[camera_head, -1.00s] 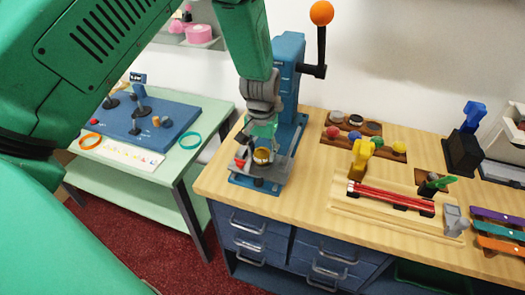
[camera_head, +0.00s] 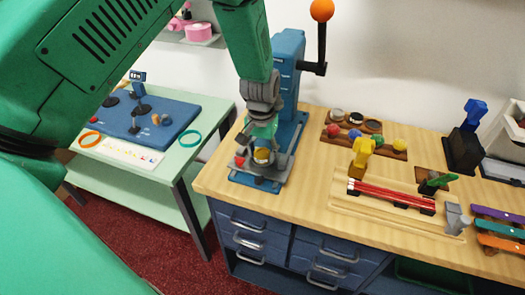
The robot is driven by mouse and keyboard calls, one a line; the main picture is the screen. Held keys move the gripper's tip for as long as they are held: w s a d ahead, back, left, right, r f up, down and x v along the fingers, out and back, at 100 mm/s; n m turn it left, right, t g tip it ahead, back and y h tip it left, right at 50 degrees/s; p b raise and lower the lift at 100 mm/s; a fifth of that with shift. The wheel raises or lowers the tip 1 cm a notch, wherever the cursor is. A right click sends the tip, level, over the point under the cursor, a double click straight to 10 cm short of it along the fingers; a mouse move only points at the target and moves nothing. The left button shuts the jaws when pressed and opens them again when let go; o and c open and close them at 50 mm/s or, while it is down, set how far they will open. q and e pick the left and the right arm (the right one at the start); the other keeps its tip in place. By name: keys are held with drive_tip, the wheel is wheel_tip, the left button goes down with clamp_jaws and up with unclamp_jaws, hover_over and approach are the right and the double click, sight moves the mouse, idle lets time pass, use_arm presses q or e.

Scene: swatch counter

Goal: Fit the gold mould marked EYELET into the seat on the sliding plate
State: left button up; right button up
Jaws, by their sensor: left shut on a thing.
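The blue press (camera_head: 288,75) stands at the left end of the wooden counter. My left gripper (camera_head: 262,151) points down in front of its column, over the press's front. It is shut on the gold mould (camera_head: 262,156), a small round piece low between the fingers. The grey sliding plate (camera_head: 281,161) lies beneath, on the blue base (camera_head: 256,183). The gripper and mould hide the seat, and I cannot tell whether the mould touches it. The EYELET mark is too small to read. My right gripper is out of view.
Red rods (camera_head: 392,193) lie in a wooden fixture to the right. A green side table (camera_head: 190,160) stands left across a gap.

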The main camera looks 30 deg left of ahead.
use_arm(q)
drive_tip(key=o, duration=1.4)
drive_tip(key=shift+r, duration=0.4)
wheel_tip(320, 180, up, 11)
drive_tip(key=shift+a, duration=0.1)
